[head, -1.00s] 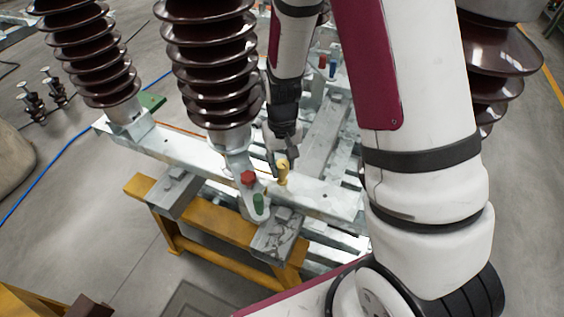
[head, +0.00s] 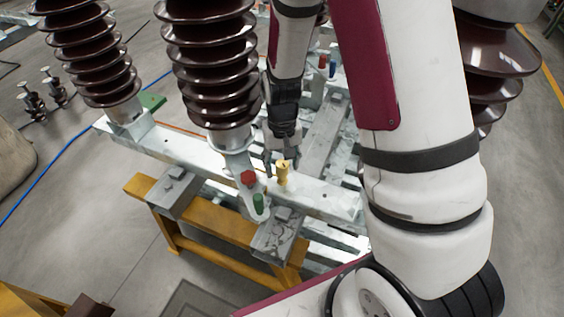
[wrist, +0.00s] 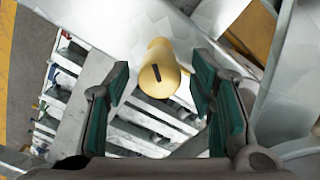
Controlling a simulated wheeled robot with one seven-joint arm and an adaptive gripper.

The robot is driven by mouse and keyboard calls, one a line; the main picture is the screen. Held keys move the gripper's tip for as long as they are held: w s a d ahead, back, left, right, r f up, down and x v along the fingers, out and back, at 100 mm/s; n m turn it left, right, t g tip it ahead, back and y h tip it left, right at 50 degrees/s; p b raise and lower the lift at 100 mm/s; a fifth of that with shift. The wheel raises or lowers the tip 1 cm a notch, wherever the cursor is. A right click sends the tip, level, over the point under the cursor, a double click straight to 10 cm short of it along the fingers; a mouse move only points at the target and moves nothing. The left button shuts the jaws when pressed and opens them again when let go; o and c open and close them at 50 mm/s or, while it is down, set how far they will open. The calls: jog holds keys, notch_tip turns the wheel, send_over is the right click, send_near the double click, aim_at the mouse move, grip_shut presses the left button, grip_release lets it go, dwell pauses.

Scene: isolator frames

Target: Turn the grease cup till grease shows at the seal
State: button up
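A yellow cup (head: 283,173), which I take for the grease cup, stands upright on the pale metal beam beside a red cap (head: 248,178) and a green cap (head: 258,204). In the wrist view the yellow cup (wrist: 159,72) shows its round top with a dark slot. My gripper (head: 281,164) is just behind the cup in the head view. In the wrist view my gripper (wrist: 161,101) is open, with a green-padded finger on each side and the cup between and slightly beyond the tips. No contact shows. I cannot make out any seal or grease.
A brown ribbed insulator (head: 208,65) rises from the beam just left of my gripper. Another insulator (head: 88,50) stands farther left. A yellow trestle (head: 215,227) carries the galvanized frame (head: 185,147). A blue cable (head: 45,180) lies on the open floor at left.

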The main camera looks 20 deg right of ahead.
aim_at(282, 162)
notch_tip(282, 162, up, 12)
dwell(0.6)
dwell(0.4)
jog(key=s+r+n+t+p, duration=0.1)
jog(key=s+r+t, duration=0.3)
jog(key=s+r, duration=1.4)
jog(key=s+n, duration=0.1)
jog(key=s, duration=0.2)
jog(key=shift+d+r, duration=0.15)
jog(key=shift+r, duration=0.05)
